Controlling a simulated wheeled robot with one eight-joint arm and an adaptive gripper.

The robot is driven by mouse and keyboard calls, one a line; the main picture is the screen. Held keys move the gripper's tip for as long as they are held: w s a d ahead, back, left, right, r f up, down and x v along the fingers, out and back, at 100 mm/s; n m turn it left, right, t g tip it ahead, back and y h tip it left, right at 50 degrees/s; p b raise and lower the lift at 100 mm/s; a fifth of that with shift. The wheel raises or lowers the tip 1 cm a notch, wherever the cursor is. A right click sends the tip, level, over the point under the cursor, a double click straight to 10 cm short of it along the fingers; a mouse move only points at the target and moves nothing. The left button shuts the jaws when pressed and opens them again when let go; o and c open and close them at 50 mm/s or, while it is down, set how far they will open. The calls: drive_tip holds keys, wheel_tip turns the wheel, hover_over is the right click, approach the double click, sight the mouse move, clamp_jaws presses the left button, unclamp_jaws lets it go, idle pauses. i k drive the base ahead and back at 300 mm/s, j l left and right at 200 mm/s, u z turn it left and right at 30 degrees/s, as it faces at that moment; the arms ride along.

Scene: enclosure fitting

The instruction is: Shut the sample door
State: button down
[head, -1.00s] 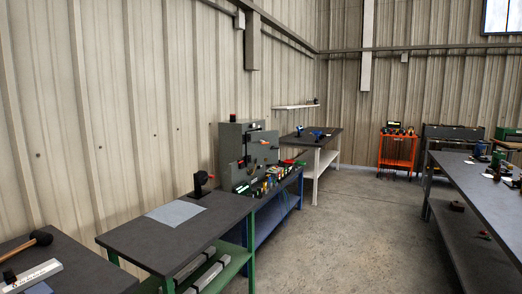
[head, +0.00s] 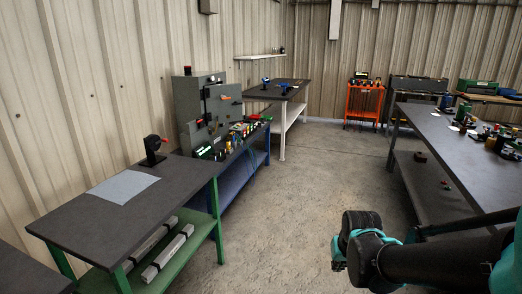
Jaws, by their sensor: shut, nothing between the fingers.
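A grey enclosure (head: 186,97) with a red light on top stands on the blue bench by the left wall. A grey door panel (head: 222,112) stands out from its front on the right side, swung open. A second grey panel (head: 197,136) shows lower on its front, at an angle. Which panel is the sample door I cannot tell at this distance. My arm (head: 400,256) shows at the lower right, far from the enclosure. My gripper is not clearly in view.
Small coloured parts (head: 246,126) crowd the blue bench (head: 240,160) right of the enclosure. A green-legged bench (head: 100,222) with a grey sheet (head: 122,187) stands nearer. A long dark bench (head: 455,150) is at right. The concrete floor (head: 300,190) between is clear.

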sight(226, 112)
drive_tip(key=i+u, duration=0.25)
drive_tip(key=i, duration=1.8)
